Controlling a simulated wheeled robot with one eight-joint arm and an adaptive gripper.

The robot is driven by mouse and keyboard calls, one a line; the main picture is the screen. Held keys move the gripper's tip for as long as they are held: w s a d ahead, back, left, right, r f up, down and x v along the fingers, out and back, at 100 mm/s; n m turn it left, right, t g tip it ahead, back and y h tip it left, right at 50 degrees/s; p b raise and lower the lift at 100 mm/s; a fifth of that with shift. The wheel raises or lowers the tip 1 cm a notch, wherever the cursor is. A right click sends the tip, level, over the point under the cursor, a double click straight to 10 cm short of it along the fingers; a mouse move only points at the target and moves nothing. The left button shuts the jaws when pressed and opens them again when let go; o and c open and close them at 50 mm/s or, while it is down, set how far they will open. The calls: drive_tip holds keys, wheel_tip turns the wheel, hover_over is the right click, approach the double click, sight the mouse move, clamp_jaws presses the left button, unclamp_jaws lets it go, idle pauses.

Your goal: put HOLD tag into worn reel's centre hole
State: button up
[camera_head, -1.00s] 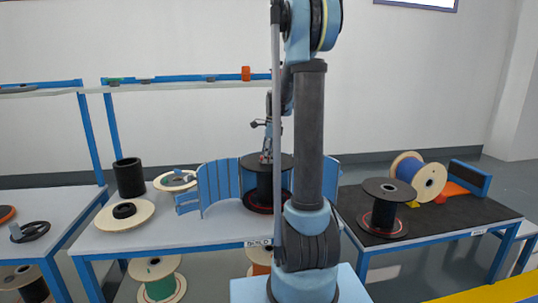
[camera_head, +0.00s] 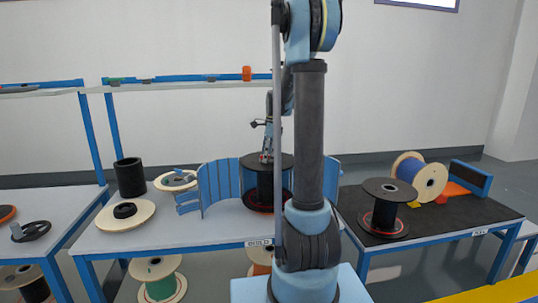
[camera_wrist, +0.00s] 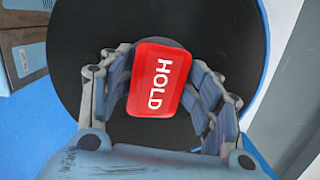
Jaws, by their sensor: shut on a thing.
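The red HOLD tag (camera_wrist: 158,80), with white lettering, is between the fingers of my gripper (camera_wrist: 160,88) in the wrist view. My gripper is shut on it. Behind the tag, the black flange of a reel (camera_wrist: 85,35) fills much of the wrist view. The tag and fingers cover the middle of that flange, so its centre hole is hidden. In the head view my gripper (camera_head: 266,157) is right above the black reel (camera_head: 262,178) that stands within the blue slatted guard. My arm partly covers this reel. Whether the tag touches the reel, I cannot tell.
The blue slatted guard (camera_head: 217,184) curves around the reel on the middle table (camera_head: 200,230). Another black reel (camera_head: 385,208) and a wooden reel with blue cable (camera_head: 419,176) are on the right table. A black cylinder (camera_head: 130,178) and a pale disc (camera_head: 124,216) stand left.

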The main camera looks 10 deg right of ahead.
drive_tip(key=shift+w+r, duration=0.2)
drive_tip(key=shift+r, duration=0.1)
clamp_jaws()
drive_tip(key=shift+c, duration=1.1)
unclamp_jaws()
drive_tip(key=shift+w, duration=0.35)
drive_tip(key=shift+s+r, duration=0.2)
drive_tip(key=shift+s, duration=0.05)
clamp_jaws()
unclamp_jaws()
drive_tip(key=shift+s+f, duration=0.25)
drive_tip(key=shift+f, duration=0.2)
drive_tip(key=shift+w+r, duration=0.1)
drive_tip(key=shift+r, duration=0.25)
clamp_jaws()
drive_tip(key=shift+w+r, duration=0.1)
drive_tip(key=shift+r, duration=0.25)
drive_tip(key=shift+r, duration=0.1)
